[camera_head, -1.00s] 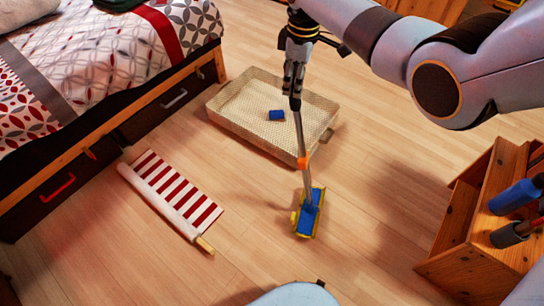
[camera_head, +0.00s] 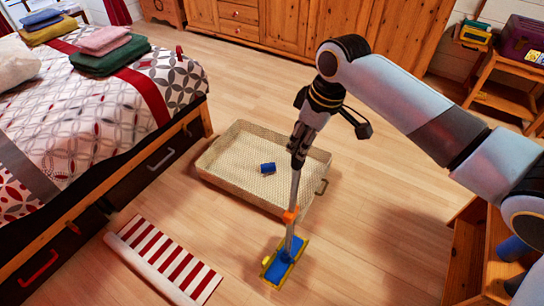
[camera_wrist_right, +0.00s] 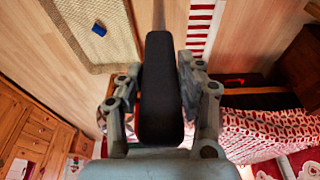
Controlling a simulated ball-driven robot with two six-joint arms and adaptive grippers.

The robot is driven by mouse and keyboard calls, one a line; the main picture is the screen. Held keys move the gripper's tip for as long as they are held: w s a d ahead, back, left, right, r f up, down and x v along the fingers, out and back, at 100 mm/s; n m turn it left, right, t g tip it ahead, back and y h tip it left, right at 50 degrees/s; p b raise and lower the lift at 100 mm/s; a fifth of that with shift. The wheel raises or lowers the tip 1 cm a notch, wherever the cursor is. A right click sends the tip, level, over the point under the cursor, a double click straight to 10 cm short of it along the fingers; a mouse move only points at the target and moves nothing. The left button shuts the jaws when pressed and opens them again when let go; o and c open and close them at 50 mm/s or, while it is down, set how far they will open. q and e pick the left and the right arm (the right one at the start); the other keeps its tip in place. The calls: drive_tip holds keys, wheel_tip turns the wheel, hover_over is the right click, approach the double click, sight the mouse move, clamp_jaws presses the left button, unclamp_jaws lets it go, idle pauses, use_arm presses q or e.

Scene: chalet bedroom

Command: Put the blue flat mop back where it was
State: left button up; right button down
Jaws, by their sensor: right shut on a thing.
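The blue flat mop has a blue pad with yellow edges (camera_head: 285,262), a grey pole with an orange collar, and a black handle grip. My right gripper (camera_head: 298,152) is shut on the top of the mop's handle and holds it nearly upright. In the right wrist view the black grip (camera_wrist_right: 163,92) sits between the two fingers. The mop head is in front of the woven tray; whether it touches the floor I cannot tell. My left gripper is not in view.
A shallow woven tray (camera_head: 228,187) holding a small blue object (camera_head: 268,168) lies behind the mop. A red-and-white striped mat (camera_head: 165,262) lies left, beside the bed (camera_head: 170,85). A wooden rack (camera_head: 466,250) stands right. Bare floor lies between.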

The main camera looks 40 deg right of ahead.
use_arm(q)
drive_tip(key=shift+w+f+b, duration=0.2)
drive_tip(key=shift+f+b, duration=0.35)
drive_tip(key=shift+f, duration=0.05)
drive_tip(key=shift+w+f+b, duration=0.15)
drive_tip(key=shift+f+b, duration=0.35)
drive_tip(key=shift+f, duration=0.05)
use_arm(e)
drive_tip(key=w+a+f, duration=0.2)
drive_tip(key=w+f, duration=0.5)
drive_tip(key=f, duration=0.1)
drive_tip(key=shift+w+a+f, duration=0.25)
drive_tip(key=shift+w+f, duration=0.15)
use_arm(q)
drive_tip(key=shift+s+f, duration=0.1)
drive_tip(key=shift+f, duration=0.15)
use_arm(e)
drive_tip(key=shift+s+f, duration=0.1)
drive_tip(key=shift+f, duration=0.3)
drive_tip(key=shift+s+a+f, duration=0.1)
drive_tip(key=shift+s+f, duration=0.1)
drive_tip(key=shift+f, duration=0.1)
drive_tip(key=c, duration=1.1)
unclamp_jaws()
drive_tip(key=shift+f+b, duration=0.15)
drive_tip(key=shift+b, duration=0.15)
drive_tip(key=shift+o, duration=1.3)
drive_tip(key=shift+w, duration=0.15)
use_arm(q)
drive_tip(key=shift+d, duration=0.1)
